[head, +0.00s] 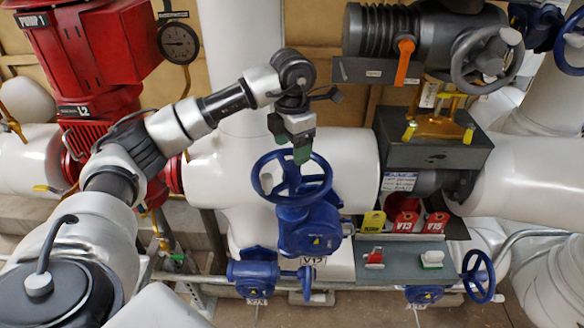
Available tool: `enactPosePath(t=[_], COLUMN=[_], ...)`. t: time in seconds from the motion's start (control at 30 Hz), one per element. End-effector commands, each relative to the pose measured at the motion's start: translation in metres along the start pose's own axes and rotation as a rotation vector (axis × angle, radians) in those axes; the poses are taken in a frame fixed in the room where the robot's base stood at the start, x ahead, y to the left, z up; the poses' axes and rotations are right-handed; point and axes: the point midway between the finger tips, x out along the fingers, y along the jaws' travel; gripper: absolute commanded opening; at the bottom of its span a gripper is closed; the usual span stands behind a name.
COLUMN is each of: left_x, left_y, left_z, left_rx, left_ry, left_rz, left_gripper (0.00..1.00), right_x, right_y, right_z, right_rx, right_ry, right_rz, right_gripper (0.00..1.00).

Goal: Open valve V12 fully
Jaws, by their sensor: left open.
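A blue valve with a round spoked handwheel (318,193) stands upright in the middle, in front of a white pipe. A small label (312,261) on its lower body seems to read V12, though it is small. My left gripper (302,150) hangs from above at the far upper rim of this wheel, fingers pointing down. Its jaws are open, and its green-tipped fingers overlap the rim in the picture. I cannot tell whether they touch it. How far the valve is turned cannot be read. My right gripper is not in view.
A smaller blue valve (254,272) sits low left, and another blue handwheel (478,277) low right. A grey shelf (401,268) carries red and white items beside yellow and red tags (405,222). A red pump (88,45) and gauge (179,43) stand left; a grey actuator (381,30) is upper right.

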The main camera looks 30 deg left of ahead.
Motion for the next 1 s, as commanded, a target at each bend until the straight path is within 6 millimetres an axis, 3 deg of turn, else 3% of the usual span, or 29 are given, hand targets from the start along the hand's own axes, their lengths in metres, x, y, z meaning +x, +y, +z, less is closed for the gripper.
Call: enactPosePath(t=[0.83, 1.0], left_x=[0.062, 0.067], left_y=[0.000, 0.000], left_z=[0.000, 0.000], left_rx=[-0.002, -0.002], left_ry=[0.001, 0.001], left_rz=[0.000, -0.001], left_gripper=[0.72, 0.72], right_x=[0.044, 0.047], right_y=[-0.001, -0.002], right_z=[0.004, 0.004], right_rx=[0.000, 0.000], right_ry=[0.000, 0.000], right_rz=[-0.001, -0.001], right_gripper=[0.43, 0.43])
